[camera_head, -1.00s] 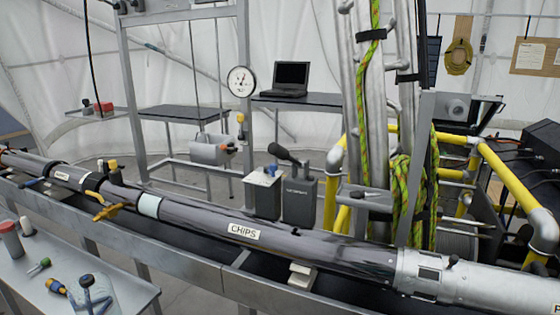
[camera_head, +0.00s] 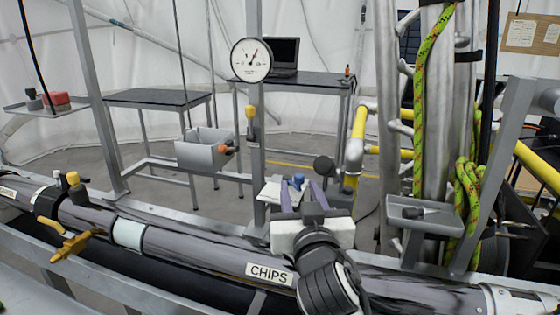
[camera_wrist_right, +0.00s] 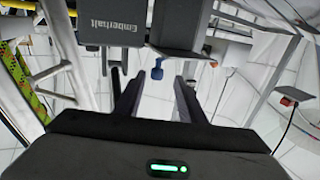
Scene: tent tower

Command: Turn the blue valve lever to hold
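The small blue valve lever (camera_head: 298,181) shows in the head view at a grey box in the middle, just beyond my right gripper (camera_head: 297,190). It also shows in the right wrist view (camera_wrist_right: 157,72), hanging by a thin stem below a dark housing in the inverted picture. My right gripper (camera_wrist_right: 152,82) is open, with a finger on each side of the lever in that view. The lever appears beyond the fingertips, and I see no contact. The box's front and any position marks are hidden by my wrist. My left gripper is not in view.
The long dark pipe labelled CHIPS (camera_head: 268,273) runs across the front, below my right wrist. A yellow lever (camera_head: 72,245) sits on it at left. A round gauge (camera_head: 251,60) hangs on the upright post behind. A metal frame with rope (camera_head: 465,200) stands at right.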

